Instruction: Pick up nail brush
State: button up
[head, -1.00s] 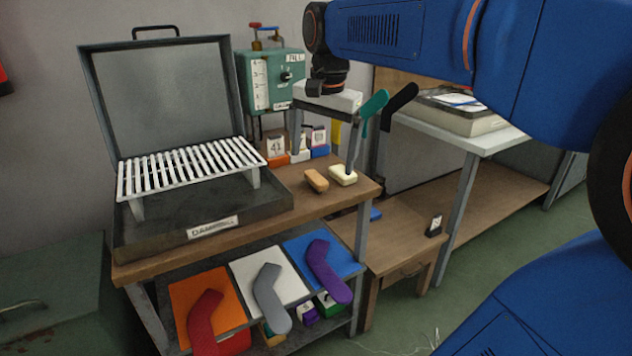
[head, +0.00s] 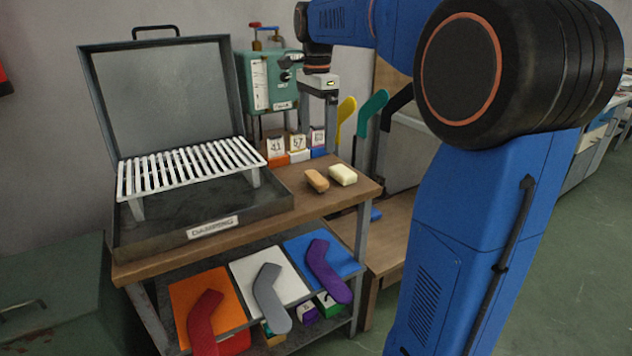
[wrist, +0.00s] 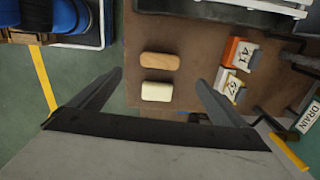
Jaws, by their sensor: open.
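The likely nail brush is a tan, wood-coloured block with rounded ends (head: 316,180). It lies on the brown bench top, beside a cream block (head: 343,175) that looks like soap. In the wrist view the tan block (wrist: 160,61) lies above the cream block (wrist: 156,91), with a small gap between them. No bristles show. My gripper (wrist: 160,79) is open and empty, its two fingers spread to either side of the blocks in that view. In the head view my gripper (head: 321,88) hangs above the back of the bench, clear of both blocks.
A dark tray with a white slatted rack (head: 190,170) and raised lid fills the bench's left. Numbered blocks (head: 297,148) stand behind the brush, near a green tank (head: 268,80). Yellow, teal and black upright forms (head: 371,115) stand at right. Coloured sock shapes lie below.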

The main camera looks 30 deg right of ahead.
aim_at(316, 176)
notch_tip(316, 176, down, 12)
jog(key=shift+a, duration=0.1)
dwell(0.5)
jog(key=c, duration=1.2)
